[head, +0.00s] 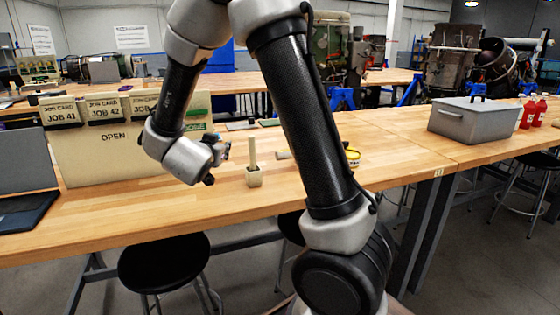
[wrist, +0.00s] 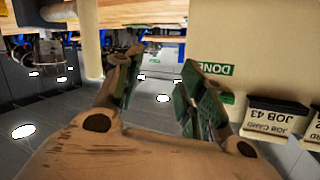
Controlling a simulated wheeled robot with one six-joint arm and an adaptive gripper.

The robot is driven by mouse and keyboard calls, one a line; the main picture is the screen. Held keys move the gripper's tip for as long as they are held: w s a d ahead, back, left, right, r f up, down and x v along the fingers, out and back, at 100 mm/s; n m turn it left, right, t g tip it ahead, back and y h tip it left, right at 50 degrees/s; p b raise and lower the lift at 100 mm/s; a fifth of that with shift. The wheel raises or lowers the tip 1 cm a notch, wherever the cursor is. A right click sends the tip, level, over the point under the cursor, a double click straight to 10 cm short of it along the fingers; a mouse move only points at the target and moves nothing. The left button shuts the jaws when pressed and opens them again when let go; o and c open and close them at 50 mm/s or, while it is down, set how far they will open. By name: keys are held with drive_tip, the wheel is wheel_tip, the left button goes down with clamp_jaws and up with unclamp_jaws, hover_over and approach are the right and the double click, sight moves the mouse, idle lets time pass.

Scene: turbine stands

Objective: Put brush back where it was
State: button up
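A pale upright stick (head: 252,150), which looks like the brush handle, stands in a small square wooden cup (head: 254,177) on the workbench; its bristles cannot be made out. My gripper (head: 222,152) is just left of the stick, above the bench and apart from it. In the wrist view, my gripper's two fingers (wrist: 160,72) are spread with an empty gap between them. A pale post (wrist: 92,40) shows beside the left finger there; I cannot tell whether it is the same stick.
A cream job board (head: 100,150) with job cards stands left of my gripper; its DONE side also shows in the wrist view (wrist: 215,35). A laptop (head: 25,185) is far left. A yellow tin (head: 353,158) sits behind my arm. A grey toolbox (head: 472,120) stands right.

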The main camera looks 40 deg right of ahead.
drive_tip(key=s+a+r+n+g+y, duration=0.1)
drive_tip(key=s+a+r+n+y, duration=0.4)
drive_tip(key=s+r+n+y, duration=0.5)
drive_tip(key=s+d+f+g, duration=0.2)
drive_tip(key=s+d+g, duration=0.1)
drive_tip(key=s, duration=0.8)
drive_tip(key=s+d+f+g, duration=0.2)
drive_tip(key=s+d+g, duration=0.2)
drive_tip(key=s, duration=0.6)
drive_tip(key=shift+s+d+h, duration=0.4)
drive_tip(key=shift+d, duration=0.75)
